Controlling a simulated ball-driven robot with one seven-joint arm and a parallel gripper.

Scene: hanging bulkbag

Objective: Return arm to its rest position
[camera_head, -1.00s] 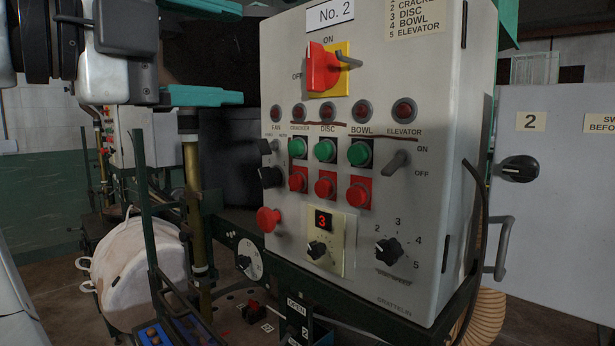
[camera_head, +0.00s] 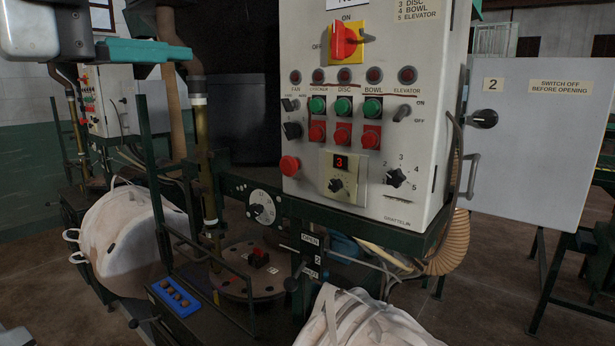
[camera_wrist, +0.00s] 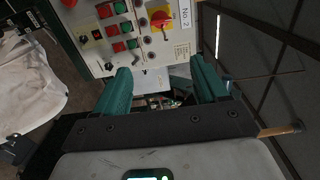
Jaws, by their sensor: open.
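My gripper shows in the wrist view (camera_wrist: 165,92) with its two green fingers spread apart and nothing between them. In the head view only a green finger (camera_head: 140,52) and part of the grey gripper body show at the upper left. The grey control box (camera_head: 290,165) stands to the right of my gripper, apart from it. It has a red and yellow rotary switch (camera_head: 346,42), green and red buttons, knobs and a display reading 3. It also shows in the wrist view (camera_wrist: 75,22), turned sideways.
A white bulk bag (camera_head: 125,240) hangs at the left and another (camera_head: 365,320) at the bottom centre. A blue tray (camera_head: 173,297) sits on the dark frame. A grey cabinet (camera_head: 540,150) labelled 2 stands right. Open floor (camera_head: 490,270) shows at the lower right.

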